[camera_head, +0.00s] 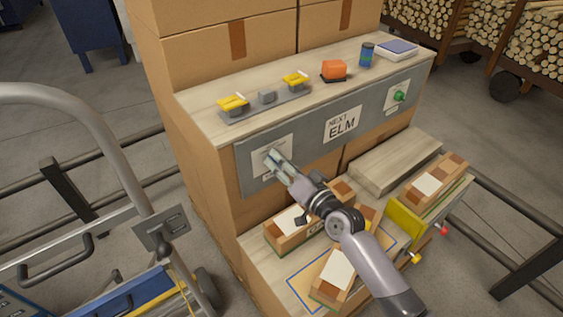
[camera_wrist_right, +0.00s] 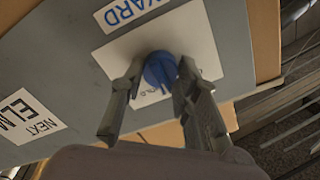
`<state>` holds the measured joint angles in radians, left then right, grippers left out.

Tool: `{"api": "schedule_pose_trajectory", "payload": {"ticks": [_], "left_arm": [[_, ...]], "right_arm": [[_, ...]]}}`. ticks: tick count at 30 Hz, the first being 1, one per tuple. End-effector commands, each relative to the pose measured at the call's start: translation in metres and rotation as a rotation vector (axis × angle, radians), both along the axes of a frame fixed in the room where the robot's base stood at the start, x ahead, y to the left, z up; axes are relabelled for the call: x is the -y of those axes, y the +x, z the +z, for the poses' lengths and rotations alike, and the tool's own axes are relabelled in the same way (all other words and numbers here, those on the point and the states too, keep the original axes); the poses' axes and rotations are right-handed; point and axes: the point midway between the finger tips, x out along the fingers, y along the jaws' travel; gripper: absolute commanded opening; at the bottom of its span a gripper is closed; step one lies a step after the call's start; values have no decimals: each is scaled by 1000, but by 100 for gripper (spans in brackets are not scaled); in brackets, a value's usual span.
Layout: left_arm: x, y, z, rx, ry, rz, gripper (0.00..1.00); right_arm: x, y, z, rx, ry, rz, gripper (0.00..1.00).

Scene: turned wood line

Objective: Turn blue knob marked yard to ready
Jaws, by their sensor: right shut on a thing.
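The blue knob (camera_wrist_right: 160,70) sits on a white plate (camera_wrist_right: 205,50) below a label reading YARD (camera_wrist_right: 122,10) in the right wrist view. My right gripper (camera_wrist_right: 158,82) has its two fingers on either side of the knob and is shut on it. In the head view my right gripper (camera_head: 277,163) reaches the white plate (camera_head: 258,150) at the left end of the grey panel and hides the knob. Small lettering below the knob is partly covered and only partly readable. My left gripper is not in view.
The grey panel (camera_head: 305,142) also bears a NEXT ELM card (camera_head: 342,124) and a green knob (camera_head: 399,96). Yellow-handled clamps, an orange item (camera_head: 334,69) and a blue can (camera_head: 366,54) stand on the top. Wood packs (camera_head: 429,184) lie below; a cart rail (camera_head: 120,150) stands left.

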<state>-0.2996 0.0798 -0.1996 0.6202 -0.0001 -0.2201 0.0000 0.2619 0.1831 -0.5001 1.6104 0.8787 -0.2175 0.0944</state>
Motion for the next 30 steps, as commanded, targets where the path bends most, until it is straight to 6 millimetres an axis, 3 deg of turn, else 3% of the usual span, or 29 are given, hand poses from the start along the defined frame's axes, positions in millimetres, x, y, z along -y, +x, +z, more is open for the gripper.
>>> {"api": "schedule_pose_trajectory", "payload": {"ticks": [8, 9, 17, 26, 30], "left_arm": [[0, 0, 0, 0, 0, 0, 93], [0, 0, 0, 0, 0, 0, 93], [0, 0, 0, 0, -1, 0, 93], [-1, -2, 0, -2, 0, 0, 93], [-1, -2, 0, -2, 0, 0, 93]], "right_arm": [[0, 0, 0, 0, 0, -1, 1], [0, 0, 0, 0, 0, -1, 32], [0, 0, 0, 1, 0, -1, 49], [1, -1, 0, 1, -1, 0, 49], [7, -10, -2, -2, -1, -1, 49]]}}
